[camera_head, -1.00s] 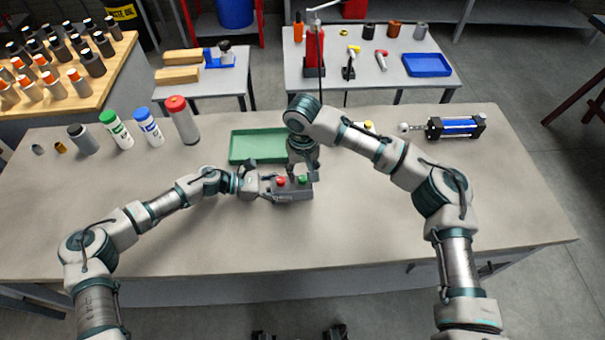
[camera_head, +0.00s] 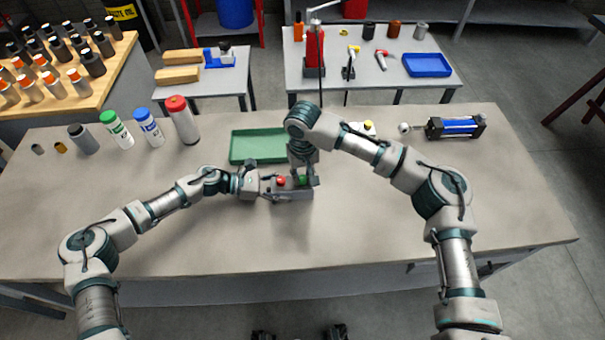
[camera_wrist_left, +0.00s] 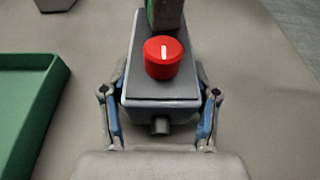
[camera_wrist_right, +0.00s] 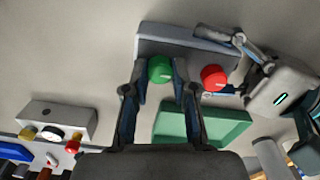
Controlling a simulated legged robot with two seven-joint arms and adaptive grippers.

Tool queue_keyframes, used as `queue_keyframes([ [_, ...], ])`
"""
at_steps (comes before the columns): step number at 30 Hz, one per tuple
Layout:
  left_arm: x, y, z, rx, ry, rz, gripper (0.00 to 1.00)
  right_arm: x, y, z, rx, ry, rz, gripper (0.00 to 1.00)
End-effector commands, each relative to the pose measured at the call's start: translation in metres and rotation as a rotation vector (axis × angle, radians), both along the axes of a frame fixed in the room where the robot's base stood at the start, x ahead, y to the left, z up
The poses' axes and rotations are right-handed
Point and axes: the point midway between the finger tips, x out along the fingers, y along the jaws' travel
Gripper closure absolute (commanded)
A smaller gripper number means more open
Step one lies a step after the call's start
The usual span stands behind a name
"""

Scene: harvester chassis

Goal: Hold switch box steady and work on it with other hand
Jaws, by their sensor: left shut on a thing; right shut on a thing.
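The grey switch box (camera_head: 292,194) lies on the workbench, with a red knob (camera_wrist_left: 163,57) and a green knob (camera_wrist_right: 160,69) on its top face. My left gripper (camera_head: 268,187) is shut on the box at its left end. In the left wrist view its fingers (camera_wrist_left: 160,100) press on both sides of the box. My right gripper (camera_head: 304,182) points down from above, its fingers (camera_wrist_right: 160,75) shut on the green knob. In the left wrist view the green knob is mostly hidden at the top edge. The red knob is free of both grippers.
A green tray (camera_head: 257,160) lies just behind the box. Bottles, including a red-capped one (camera_head: 182,120), stand at the back left. A blue cylinder (camera_head: 455,127) lies at the back right. The bench front is clear.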

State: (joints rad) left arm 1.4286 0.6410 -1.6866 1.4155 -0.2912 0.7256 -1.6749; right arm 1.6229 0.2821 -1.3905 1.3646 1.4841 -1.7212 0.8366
Motion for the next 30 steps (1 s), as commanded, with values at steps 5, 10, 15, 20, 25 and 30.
queue_keyframes([
  [5, -0.0013, 0.0004, -0.0036, 0.004, 0.002, -0.003, 1.0, 0.0, 0.0006, -0.0004, 0.001, 0.0, 0.069, 1.0],
  [10, -0.0013, 0.0004, -0.0036, 0.004, 0.002, -0.003, 1.0, 0.0, 0.0009, -0.0006, 0.001, -0.001, 0.189, 1.0],
  [15, -0.0014, 0.0002, -0.0035, 0.004, 0.002, -0.003, 1.0, 0.0, 0.001, -0.0006, 0.003, 0.0, 0.345, 1.0],
  [20, -0.0014, 0.0002, -0.0035, 0.004, 0.002, -0.003, 1.0, 0.0001, 0.0008, -0.0003, 0.002, -0.001, 0.496, 1.0],
  [25, -0.0015, 0.0002, -0.0034, 0.004, 0.002, -0.003, 1.0, 0.0003, 0.0008, -0.0001, 0.0, -0.001, 0.657, 1.0],
  [30, -0.0016, 0.0002, -0.0034, 0.004, 0.002, -0.004, 1.0, 0.0005, 0.0006, 0.0, 0.0, -0.002, 0.819, 1.0],
])
